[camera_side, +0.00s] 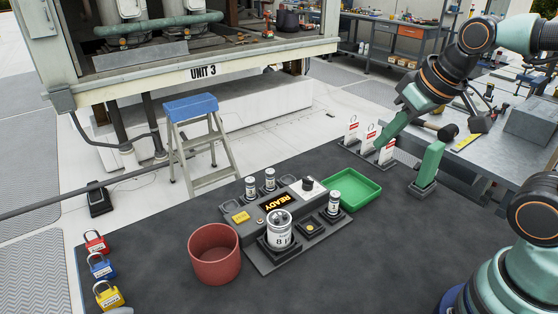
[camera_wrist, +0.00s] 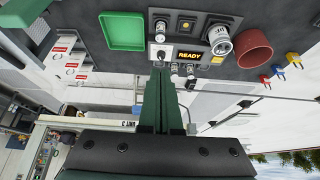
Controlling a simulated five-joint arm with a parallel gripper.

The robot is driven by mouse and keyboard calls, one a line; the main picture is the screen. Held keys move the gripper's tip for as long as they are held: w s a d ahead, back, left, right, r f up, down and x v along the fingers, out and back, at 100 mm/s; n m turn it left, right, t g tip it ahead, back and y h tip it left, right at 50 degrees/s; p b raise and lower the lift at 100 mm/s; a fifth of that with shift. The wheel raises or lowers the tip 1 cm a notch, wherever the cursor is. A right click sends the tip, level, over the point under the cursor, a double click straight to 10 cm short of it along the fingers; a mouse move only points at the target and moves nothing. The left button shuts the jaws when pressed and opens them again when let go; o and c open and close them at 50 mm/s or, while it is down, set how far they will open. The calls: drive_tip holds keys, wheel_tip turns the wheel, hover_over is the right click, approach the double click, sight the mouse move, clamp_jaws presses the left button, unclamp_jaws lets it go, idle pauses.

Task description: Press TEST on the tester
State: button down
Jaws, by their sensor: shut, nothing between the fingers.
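The tester (camera_side: 264,221) is a dark grey unit on the dark mat, with a lit display (camera_side: 279,202) reading READY, also in the wrist view (camera_wrist: 187,55). My gripper (camera_wrist: 160,68) is shut and empty. In the side view it hangs right of the tester, apart from it, near the tags.
A red bin (camera_side: 214,262) stands at the left, with several padlocks (camera_side: 100,266) further left. Small white cylinders (camera_side: 334,204) stand on the tester. The mat's front is clear.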

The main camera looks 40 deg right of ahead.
drive_tip(key=w+a+r+m+g, duration=0.2)
drive_tip(key=w+a+r+m, duration=0.15)
drive_tip(key=w+m, duration=0.2)
drive_tip(key=m+g, duration=0.4)
drive_tip(key=m, duration=0.8)
hover_over(241, 217)
wheel_tip(241, 217, down, 10)
drive_tip(key=shift+r, duration=0.2)
wheel_tip(241, 217, down, 14)
